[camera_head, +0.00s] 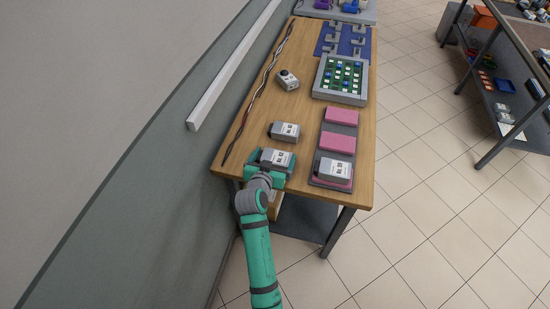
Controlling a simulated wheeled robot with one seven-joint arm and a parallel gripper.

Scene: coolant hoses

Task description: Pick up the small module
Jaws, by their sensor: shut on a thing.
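My gripper (270,165) is at the near end of the wooden table, its teal fingers around a grey-white module (279,157) with a dark end and a printed label. It is shut on that module. Whether the module touches the table top is hard to tell. A second, similar module (284,130) lies on the table just beyond, apart from the gripper. A third module (333,167) lies on the nearest pink pad of a dark tray (317,181) to the right. My gripper hides part of the held module's near side.
Two bare pink pads (341,116) lie farther along the tray. A small grey box with a black knob (287,80), a green board in a grey frame (341,79) and a blue mat (330,45) lie beyond. Twisted cables (258,94) run along the wall-side edge.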

